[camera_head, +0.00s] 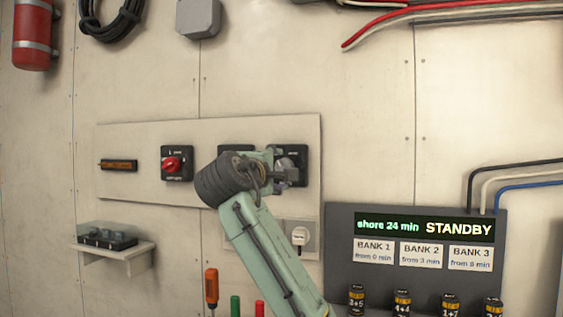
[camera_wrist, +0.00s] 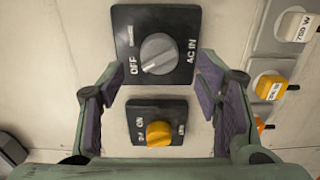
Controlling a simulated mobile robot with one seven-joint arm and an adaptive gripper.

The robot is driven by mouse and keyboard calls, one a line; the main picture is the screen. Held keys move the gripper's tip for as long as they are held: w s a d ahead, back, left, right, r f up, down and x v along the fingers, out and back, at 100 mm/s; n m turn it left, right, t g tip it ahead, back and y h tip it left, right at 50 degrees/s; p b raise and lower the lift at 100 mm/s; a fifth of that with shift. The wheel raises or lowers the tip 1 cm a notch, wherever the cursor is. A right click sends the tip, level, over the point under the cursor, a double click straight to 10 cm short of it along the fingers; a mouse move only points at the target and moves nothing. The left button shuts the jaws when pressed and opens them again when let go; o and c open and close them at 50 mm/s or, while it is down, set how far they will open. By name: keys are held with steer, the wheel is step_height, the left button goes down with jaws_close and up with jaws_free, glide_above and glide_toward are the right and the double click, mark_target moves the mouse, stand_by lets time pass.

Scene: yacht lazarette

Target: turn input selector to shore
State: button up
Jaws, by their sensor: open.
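In the wrist view, a grey round knob (camera_wrist: 159,54) sits on a black plate marked OFF and AC IN. A pale line on it points to the lower left, roughly toward OFF. Below it is a yellow knob (camera_wrist: 159,133) on a smaller black plate, its lettering partly unreadable. My gripper (camera_wrist: 158,76) is open, its purple-padded fingers apart either side of the knobs, holding nothing. In the head view, my gripper (camera_head: 286,171) is in front of the rightmost switch plate (camera_head: 296,150) and hides much of it. A red knob (camera_head: 171,164) on a black plate is further left, its lettering too small to read.
A dark display unit (camera_head: 340,265) at lower right reads "shore 24 min STANDBY". White (camera_wrist: 296,24) and yellow (camera_wrist: 271,86) labelled plugs sit right of the plates in the wrist view. A small shelf (camera_head: 118,250) juts out at left. A screwdriver (camera_head: 211,285) stands below.

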mark_target(281, 168)
steer(key=shift+p+x, duration=0.65)
steer(key=shift+x, duration=1.6)
steer(key=shift+c, duration=0.2)
steer(key=c, duration=1.1)
steer(key=shift+a, duration=0.1)
steer(key=m, duration=0.2)
steer(key=shift+m+b, duration=0.3)
steer(key=shift+m, duration=0.1)
steer(key=m, duration=0.3)
steer(key=shift+m, duration=0.3)
steer(key=m, duration=0.5)
steer(key=shift+m, duration=0.4)
